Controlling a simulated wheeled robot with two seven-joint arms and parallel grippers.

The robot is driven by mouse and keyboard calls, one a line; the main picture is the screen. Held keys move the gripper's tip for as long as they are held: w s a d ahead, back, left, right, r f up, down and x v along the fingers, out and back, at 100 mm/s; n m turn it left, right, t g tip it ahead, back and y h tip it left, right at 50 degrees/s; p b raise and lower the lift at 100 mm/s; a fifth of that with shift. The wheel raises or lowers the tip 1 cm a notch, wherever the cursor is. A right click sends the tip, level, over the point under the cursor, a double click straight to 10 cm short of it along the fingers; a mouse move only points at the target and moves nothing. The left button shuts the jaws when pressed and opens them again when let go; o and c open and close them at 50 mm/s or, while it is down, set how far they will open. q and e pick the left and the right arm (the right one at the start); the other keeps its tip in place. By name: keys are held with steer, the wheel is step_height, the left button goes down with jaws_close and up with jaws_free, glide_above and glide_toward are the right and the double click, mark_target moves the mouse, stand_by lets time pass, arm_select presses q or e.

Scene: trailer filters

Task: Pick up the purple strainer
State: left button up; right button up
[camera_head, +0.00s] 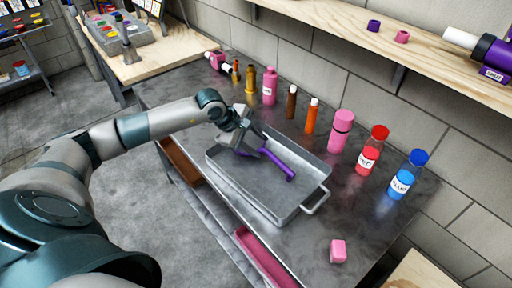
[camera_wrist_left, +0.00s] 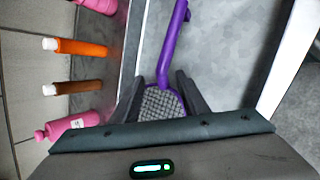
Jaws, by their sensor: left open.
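The purple strainer (camera_head: 278,163) lies in the grey metal tray (camera_head: 262,193), its handle pointing toward the tray's right side. My left gripper (camera_head: 246,145) is at the strainer's head end, over the back left part of the tray. In the left wrist view the strainer's purple handle (camera_wrist_left: 172,50) runs away from me, and its grey mesh head sits between the two fingers of my open left gripper (camera_wrist_left: 160,92). I cannot tell whether the fingers touch it. My right gripper is not in view.
Several bottles, including a pink bottle (camera_head: 269,87), an orange one (camera_head: 311,117) and a blue-labelled jar (camera_head: 402,182), line the table behind the tray. A pink block (camera_head: 338,251) is at the front right. A wooden shelf (camera_head: 400,48) hangs above.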

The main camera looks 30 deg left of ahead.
mark_target(262, 150)
arm_select(q)
steer(key=x, duration=0.2)
steer(key=b+x, duration=0.1)
steer(key=x, duration=0.1)
steer(key=shift+s+f, duration=0.15)
steer(key=shift+f, duration=0.15)
steer(key=shift+w+d+f, duration=0.1)
steer(key=shift+w+f, duration=0.2)
steer(key=shift+f, duration=0.1)
steer(key=shift+c, duration=0.6)
jaws_close()
